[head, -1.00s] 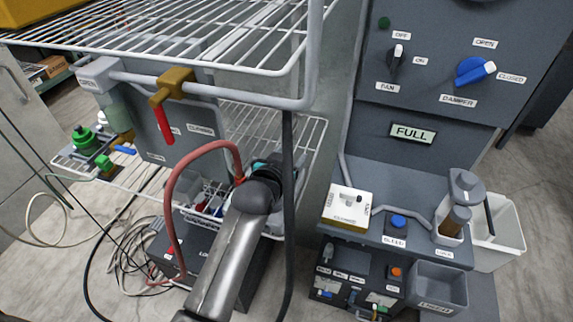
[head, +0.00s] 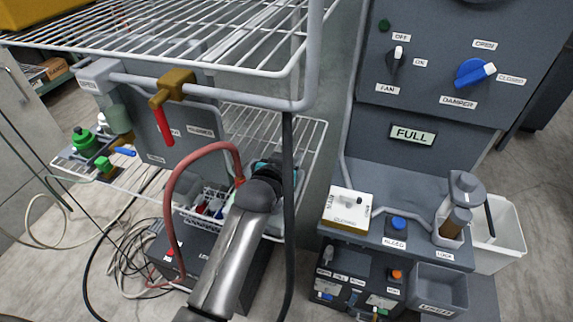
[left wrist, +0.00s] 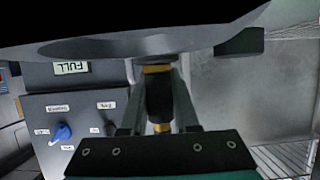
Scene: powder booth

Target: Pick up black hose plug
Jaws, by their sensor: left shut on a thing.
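My left gripper (left wrist: 159,112) is shut on the black hose plug (left wrist: 158,92) in the left wrist view. The plug is a black cylinder with brass-coloured bands at both ends, held between the two fingers. A wide grey shape crosses the top of that view and hides what lies beyond. In the head view my left arm reaches up from the bottom centre, and its dark wrist hides the fingers and the plug. My right gripper is not in view.
A white wire shelf (head: 180,40) hangs above the wrist. A red hose (head: 172,200) arches left of my arm, and a black vertical hose (head: 288,190) runs close on its right. A bin of small parts (head: 205,200) sits behind. The grey control panel (head: 440,35) stands right.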

